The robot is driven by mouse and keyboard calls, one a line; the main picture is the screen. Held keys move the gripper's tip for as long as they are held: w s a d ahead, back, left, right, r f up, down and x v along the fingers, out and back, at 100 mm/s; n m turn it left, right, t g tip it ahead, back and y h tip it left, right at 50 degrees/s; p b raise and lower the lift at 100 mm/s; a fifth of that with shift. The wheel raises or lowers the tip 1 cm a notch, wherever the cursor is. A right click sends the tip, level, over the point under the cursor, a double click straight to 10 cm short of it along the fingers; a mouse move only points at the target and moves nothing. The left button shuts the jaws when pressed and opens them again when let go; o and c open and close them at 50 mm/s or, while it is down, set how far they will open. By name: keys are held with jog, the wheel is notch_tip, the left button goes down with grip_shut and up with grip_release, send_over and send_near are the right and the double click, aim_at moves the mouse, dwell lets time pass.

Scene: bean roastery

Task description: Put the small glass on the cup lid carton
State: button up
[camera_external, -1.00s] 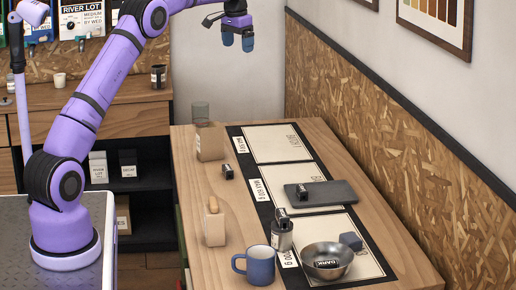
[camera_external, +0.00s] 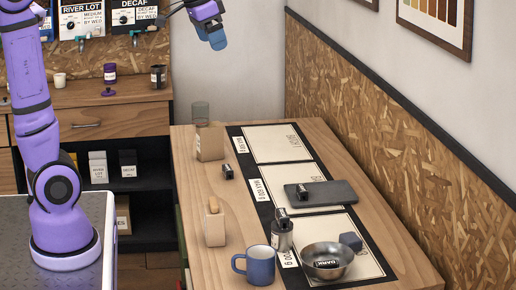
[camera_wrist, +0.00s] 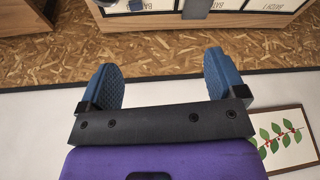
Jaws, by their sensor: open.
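A translucent grey glass (camera_external: 201,114) shows at the far left corner of the table, at the top edge of a brown carton (camera_external: 210,145). I cannot tell whether the glass stands on the carton or just behind it. The carton has no readable label, so I cannot confirm that it is the cup lid carton. My gripper (camera_external: 215,38) is high above the far end of the table, apart from both. In the wrist view, my gripper (camera_wrist: 162,80) has its blue fingers wide apart with nothing between them; neither glass nor carton is recognisable there.
The table (camera_external: 189,195) also bears a blue mug (camera_external: 260,266), a metal bowl (camera_external: 318,270) and a dark tray (camera_external: 335,193). A dark jar (camera_external: 158,77), a purple goblet (camera_external: 110,72) and a white cup (camera_external: 60,80) stand on the back counter. The chipboard wall (camera_external: 390,140) bounds the right side.

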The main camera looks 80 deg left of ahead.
jog(key=s+d+f, duration=0.3)
jog(key=s+d, duration=0.1)
jog(key=s, duration=0.2)
jog(key=s+d+f+m+t, duration=0.1)
jog(key=s+d+f, duration=0.3)
jog(key=s, duration=0.3)
jog(key=s+d+f+m+h, duration=0.1)
jog(key=s+d+f, duration=0.3)
jog(key=s, duration=0.2)
jog(key=shift+s+d+f+t, duration=0.15)
jog(key=shift+s+d+t, duration=0.15)
jog(key=shift+d+t, duration=0.1)
